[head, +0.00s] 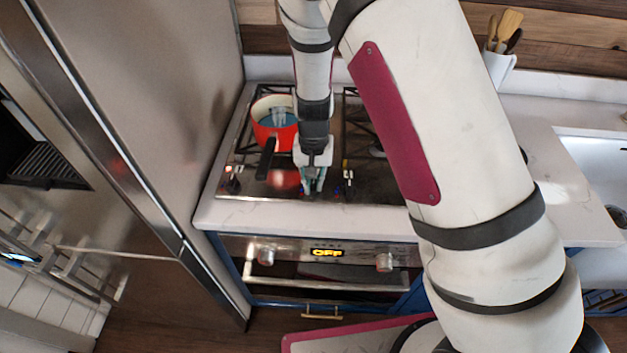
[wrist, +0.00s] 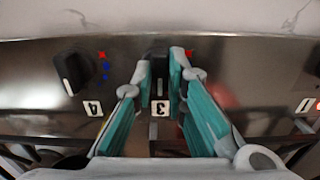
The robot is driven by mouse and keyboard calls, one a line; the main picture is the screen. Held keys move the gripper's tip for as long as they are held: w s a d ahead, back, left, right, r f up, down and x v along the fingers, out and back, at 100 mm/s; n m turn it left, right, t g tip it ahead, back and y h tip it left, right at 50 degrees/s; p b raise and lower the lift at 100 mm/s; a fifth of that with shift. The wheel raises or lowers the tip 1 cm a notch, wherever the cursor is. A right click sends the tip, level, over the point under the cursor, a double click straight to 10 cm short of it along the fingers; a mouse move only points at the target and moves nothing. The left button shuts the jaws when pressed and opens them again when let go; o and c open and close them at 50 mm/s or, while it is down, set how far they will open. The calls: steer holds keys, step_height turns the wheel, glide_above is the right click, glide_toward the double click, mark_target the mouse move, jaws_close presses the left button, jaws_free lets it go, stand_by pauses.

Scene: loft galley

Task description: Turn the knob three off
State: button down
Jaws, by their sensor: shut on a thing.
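Knob three (wrist: 159,66) is a dark knob on the stove's steel front strip, beside the label 3 (wrist: 160,107), in the wrist view. My gripper (wrist: 161,78) has its teal fingers on either side of this knob and is shut on it. The fingers hide parts of the knob's sides, and its exact turn is hard to tell. In the head view my gripper (head: 313,184) reaches down to the front strip of the cooktop (head: 270,190); the knob itself is hidden there.
Knob four (wrist: 72,72) stands left of my gripper in the wrist view, with red and blue marks beside it. A red pot (head: 272,128) sits on the back left burner, its dark handle pointing forward near my gripper. The oven display (head: 327,253) reads OFF.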

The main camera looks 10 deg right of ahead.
mark_target(313, 184)
steer(key=c, duration=1.6)
jaws_free()
step_height(313, 184, up, 12)
